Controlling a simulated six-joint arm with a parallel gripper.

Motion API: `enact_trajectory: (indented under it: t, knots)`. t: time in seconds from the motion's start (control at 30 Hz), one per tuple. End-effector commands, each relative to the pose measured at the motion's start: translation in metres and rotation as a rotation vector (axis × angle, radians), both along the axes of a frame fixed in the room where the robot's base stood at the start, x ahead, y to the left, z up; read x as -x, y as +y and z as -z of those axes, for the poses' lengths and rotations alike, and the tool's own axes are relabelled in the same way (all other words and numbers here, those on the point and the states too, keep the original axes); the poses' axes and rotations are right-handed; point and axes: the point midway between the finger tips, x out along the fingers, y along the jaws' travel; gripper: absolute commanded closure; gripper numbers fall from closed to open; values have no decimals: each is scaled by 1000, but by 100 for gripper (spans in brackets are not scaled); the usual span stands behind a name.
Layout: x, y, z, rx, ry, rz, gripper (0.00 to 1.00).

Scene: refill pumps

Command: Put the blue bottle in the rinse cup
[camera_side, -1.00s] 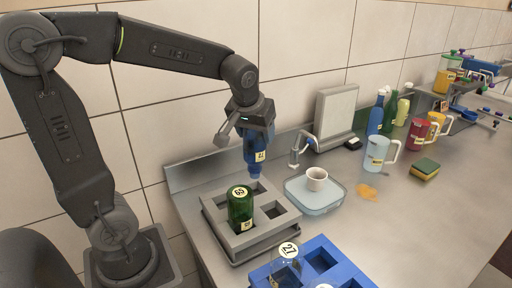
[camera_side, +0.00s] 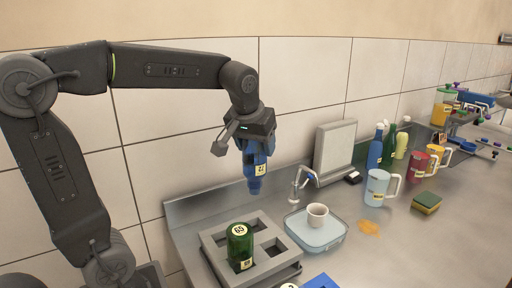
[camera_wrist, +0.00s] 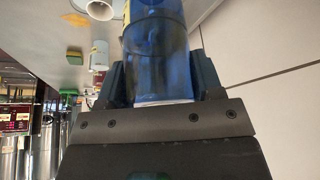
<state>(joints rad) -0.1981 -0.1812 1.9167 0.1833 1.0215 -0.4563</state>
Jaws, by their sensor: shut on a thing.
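The blue bottle (camera_side: 256,176) hangs neck down in my gripper (camera_side: 257,146), above the back of the grey rack and apart from it. In the wrist view the blue bottle (camera_wrist: 157,52) fills the space between the jaws of my gripper (camera_wrist: 158,80). The jaws are shut on it. The rinse cup (camera_side: 317,214) is small and white. It stands upright on a pale blue basin lid or tray (camera_side: 330,238), to the right of and below the bottle. A white round opening at the top of the wrist view (camera_wrist: 100,8) looks like this cup.
The grey rack (camera_side: 212,242) holds a green bottle (camera_side: 240,246). A tap (camera_side: 297,184) stands behind the tray. A light blue jug (camera_side: 377,188), a sponge (camera_side: 426,202) and an orange spill (camera_side: 369,228) lie to the right. Part of a blue rack (camera_side: 322,282) shows at the front.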

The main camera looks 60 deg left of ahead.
Motion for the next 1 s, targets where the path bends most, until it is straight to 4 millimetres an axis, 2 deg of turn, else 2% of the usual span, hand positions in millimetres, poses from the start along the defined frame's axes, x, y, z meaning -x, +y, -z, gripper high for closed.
enact_trajectory:
  t: [0.17, 0.27, 0.47, 0.6, 0.7, 0.83, 1.0]
  knots:
    - [-3, 0, 0, 0, -1, 1, 68]
    - [-16, -3, 0, 0, 1, 3, 68]
    - [-73, -15, 6, 1, 5, 6, 68]
    - [-116, -30, 17, 0, 5, 5, 68]
    - [-140, -40, 26, 1, 4, 5, 68]
    - [-161, -50, 35, 0, 1, 3, 68]
    - [-170, -55, 42, 0, 0, 1, 68]
